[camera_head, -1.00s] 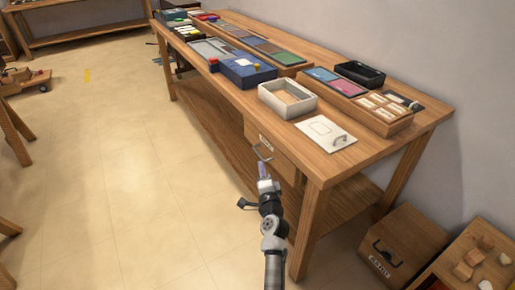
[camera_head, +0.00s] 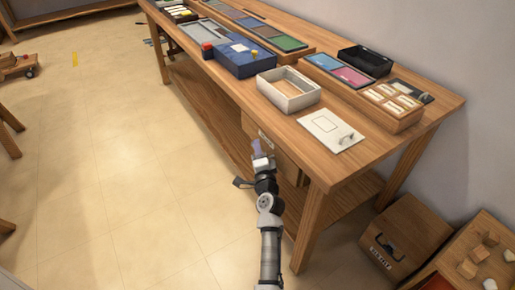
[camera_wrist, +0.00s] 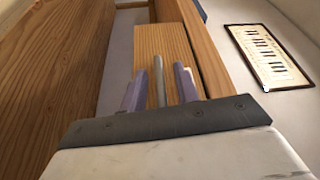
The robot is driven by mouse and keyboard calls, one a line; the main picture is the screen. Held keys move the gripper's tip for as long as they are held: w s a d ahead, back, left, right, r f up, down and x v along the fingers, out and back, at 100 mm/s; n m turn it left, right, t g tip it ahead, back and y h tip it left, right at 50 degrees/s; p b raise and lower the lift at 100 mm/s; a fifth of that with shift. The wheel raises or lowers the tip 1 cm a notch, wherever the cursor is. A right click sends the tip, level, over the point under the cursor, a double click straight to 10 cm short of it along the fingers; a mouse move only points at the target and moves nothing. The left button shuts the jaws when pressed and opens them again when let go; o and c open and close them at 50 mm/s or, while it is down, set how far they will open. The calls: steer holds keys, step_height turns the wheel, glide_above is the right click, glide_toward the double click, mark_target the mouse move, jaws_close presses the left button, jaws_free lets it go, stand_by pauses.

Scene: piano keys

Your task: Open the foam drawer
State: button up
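The wooden drawer front (camera_head: 285,152) with a small white label is under the near end of the long table and looks closed. My gripper (camera_head: 257,147) is right at this front in the head view and hides the handle there. In the wrist view a wooden panel (camera_wrist: 166,42), which looks like the drawer front, faces my gripper (camera_wrist: 159,88). A grey bar (camera_wrist: 158,80), which looks like the handle, stands between my two purple fingers. A narrow gap shows on each side of the bar, so the fingers are around it, not visibly clamped.
On the tabletop (camera_head: 362,160) are a white open box (camera_head: 289,97), a white lid with a handle (camera_head: 330,131) and a blue box (camera_head: 243,62). A table leg (camera_head: 312,215) stands right of my arm.

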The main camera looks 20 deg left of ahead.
jaws_close()
steer(key=shift+s, duration=0.1)
